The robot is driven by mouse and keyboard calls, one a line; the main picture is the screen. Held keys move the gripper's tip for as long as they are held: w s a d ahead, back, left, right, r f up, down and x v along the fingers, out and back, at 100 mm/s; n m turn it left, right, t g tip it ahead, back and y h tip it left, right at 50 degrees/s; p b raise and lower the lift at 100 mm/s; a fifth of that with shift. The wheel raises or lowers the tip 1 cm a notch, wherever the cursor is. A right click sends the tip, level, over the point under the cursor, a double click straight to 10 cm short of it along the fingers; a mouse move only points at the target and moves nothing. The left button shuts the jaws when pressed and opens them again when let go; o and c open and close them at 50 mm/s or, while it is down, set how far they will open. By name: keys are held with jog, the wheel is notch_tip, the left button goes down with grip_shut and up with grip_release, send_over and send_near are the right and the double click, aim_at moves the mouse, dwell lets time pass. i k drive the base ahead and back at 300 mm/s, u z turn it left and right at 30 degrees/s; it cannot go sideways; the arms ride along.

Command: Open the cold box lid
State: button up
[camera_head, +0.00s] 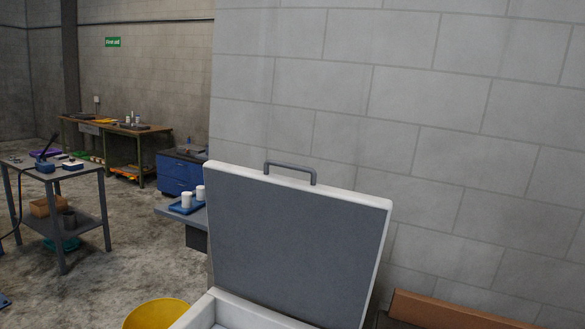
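The cold box lid (295,245) stands raised, tilted back near the block wall, with its grey inner face towards me and a white rim around it. A grey handle (290,168) sticks up from the lid's top edge. Only a corner of the white cold box body (243,314) shows at the bottom of the view; the rest is cut off. My gripper is not in the picture, and nothing is seen touching the handle or lid.
A yellow bucket (155,314) stands left of the box. A brown board or carton (450,312) lies at the lower right. Left are a grey table (88,170), a blue drawer cabinet (178,174) and a shelf with white cups (187,203). Concrete floor between them is open.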

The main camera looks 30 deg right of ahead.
aim_at(311, 251)
jog(key=i, duration=1)
